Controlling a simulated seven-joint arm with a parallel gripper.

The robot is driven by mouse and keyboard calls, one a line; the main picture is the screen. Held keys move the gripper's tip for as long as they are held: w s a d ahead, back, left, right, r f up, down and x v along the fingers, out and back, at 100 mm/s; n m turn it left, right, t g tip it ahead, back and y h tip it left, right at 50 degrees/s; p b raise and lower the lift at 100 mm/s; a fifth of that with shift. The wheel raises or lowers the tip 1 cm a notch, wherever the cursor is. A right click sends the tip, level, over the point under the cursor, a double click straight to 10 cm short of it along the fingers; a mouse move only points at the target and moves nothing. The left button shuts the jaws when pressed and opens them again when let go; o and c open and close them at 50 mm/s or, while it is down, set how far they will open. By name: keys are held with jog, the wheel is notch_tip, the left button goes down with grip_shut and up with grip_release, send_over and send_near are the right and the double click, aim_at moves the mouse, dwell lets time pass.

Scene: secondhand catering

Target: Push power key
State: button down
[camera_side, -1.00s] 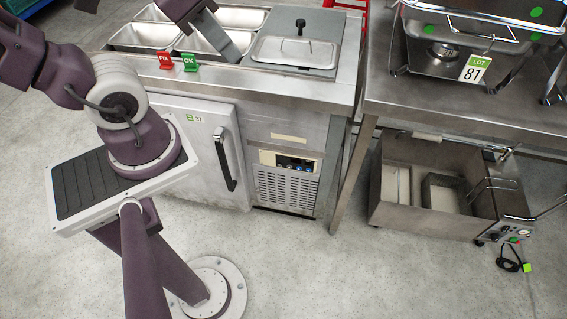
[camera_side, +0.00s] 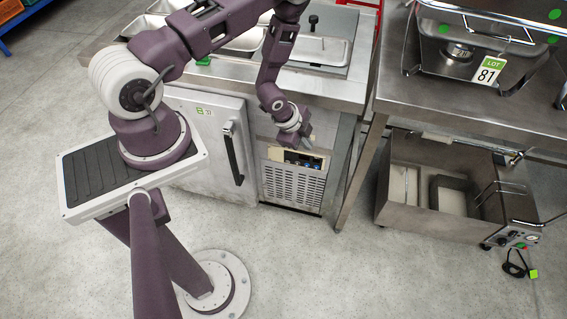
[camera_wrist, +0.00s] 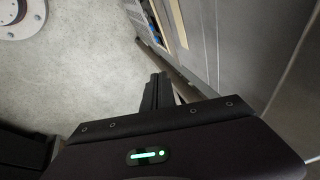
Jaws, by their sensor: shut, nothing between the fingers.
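The control panel (camera_side: 291,157) is a pale strip with a dark inset and small blue parts, above the vent grille on the steel counter's front. I cannot make out which part of it is the power key. My gripper (camera_side: 307,144) is just in front of and above the panel's right part, pointing down toward it, and hides some of it. In the wrist view my shut, empty fingers (camera_wrist: 157,88) point up the picture, with the panel (camera_wrist: 153,25) beyond their tips. I cannot tell whether they touch it.
A white door with a black handle (camera_side: 232,153) is left of the panel. The vent grille (camera_side: 292,186) is below it. The counter's top edge (camera_side: 325,91) overhangs it. A steel table with a lot 81 tag (camera_side: 488,72) stands at right, a fryer (camera_side: 418,208) below. Floor in front is clear.

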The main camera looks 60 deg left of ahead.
jog(key=s+a+f+n+t+y, duration=0.1)
jog(key=s+a+f, duration=0.4)
jog(key=s+f, duration=0.6)
jog(key=n+t, duration=0.1)
jog(key=n, duration=0.1)
jog(key=shift+s+a+f+n, duration=0.2)
jog(key=shift+a+f+n, duration=0.1)
jog(key=shift+f, duration=0.1)
send_near(284, 163)
jog(key=w+d+f, duration=0.3)
jog(key=f, duration=0.1)
jog(key=shift+w+a+r, duration=0.15)
jog(key=shift+w+a, duration=0.4)
jog(key=shift+w, duration=0.05)
